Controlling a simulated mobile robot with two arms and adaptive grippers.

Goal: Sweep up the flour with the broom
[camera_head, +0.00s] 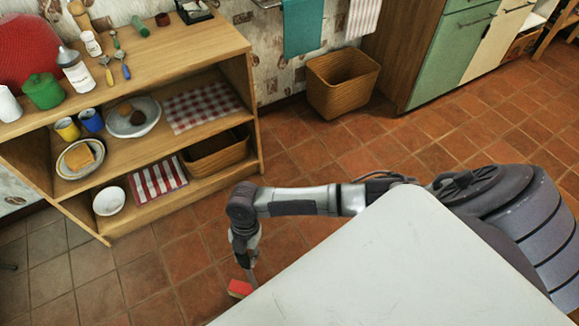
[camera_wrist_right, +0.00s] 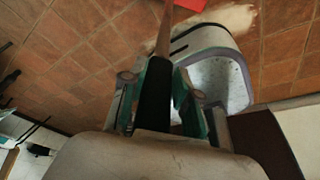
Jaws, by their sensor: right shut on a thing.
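The broom shows in the wrist view as a black grip (camera_wrist_right: 154,92) with a thin wooden shaft (camera_wrist_right: 165,32) running up the picture. A red part (camera_wrist_right: 190,4) is at the top edge, near the shaft's far end. My right gripper (camera_wrist_right: 160,98) is shut around the black grip. In the head view my right gripper (camera_head: 245,252) hangs low over the floor, with a red piece (camera_head: 240,289) below it, partly hidden by a white surface. A pale patch that looks like the flour (camera_wrist_right: 232,17) lies on the tiles in the wrist view. My left gripper is not in view.
A wooden shelf unit (camera_head: 215,45) with dishes, jars and cloths stands at the left. A wicker basket (camera_head: 342,85) is by the back wall, beside a green cabinet (camera_head: 440,60). A white surface (camera_head: 400,265) covers the front. Tiled floor (camera_head: 310,150) lies open between.

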